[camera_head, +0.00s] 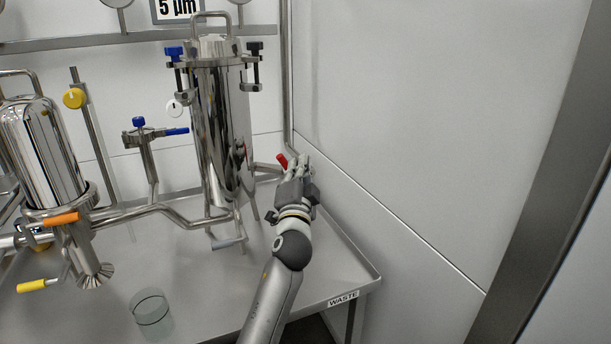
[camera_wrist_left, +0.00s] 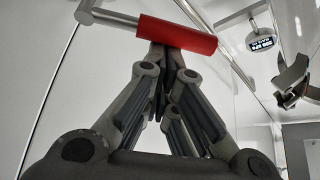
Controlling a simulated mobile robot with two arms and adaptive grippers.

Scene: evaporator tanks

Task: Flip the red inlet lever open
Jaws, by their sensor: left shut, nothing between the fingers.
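The red lever (camera_head: 282,160) is at the back right, on pipework to the right of the tall steel tank (camera_head: 222,130). In the left wrist view its red grip (camera_wrist_left: 176,35) lies across the top, on a metal rod that runs to the upper left. My left gripper (camera_head: 301,165) is shut and empty, reaching in beside the lever. In the left wrist view the closed fingertips (camera_wrist_left: 160,55) are right at the red grip; I cannot tell whether they touch it. My right gripper is not in view.
A steel table (camera_head: 330,270) with a raised rim and a WASTE label (camera_head: 343,299) carries the equipment. A glass beaker (camera_head: 152,312) stands at the front. Orange (camera_head: 60,219), yellow (camera_head: 32,286) and blue (camera_head: 177,131) handles are to the left. A wall (camera_head: 400,150) is close on the right.

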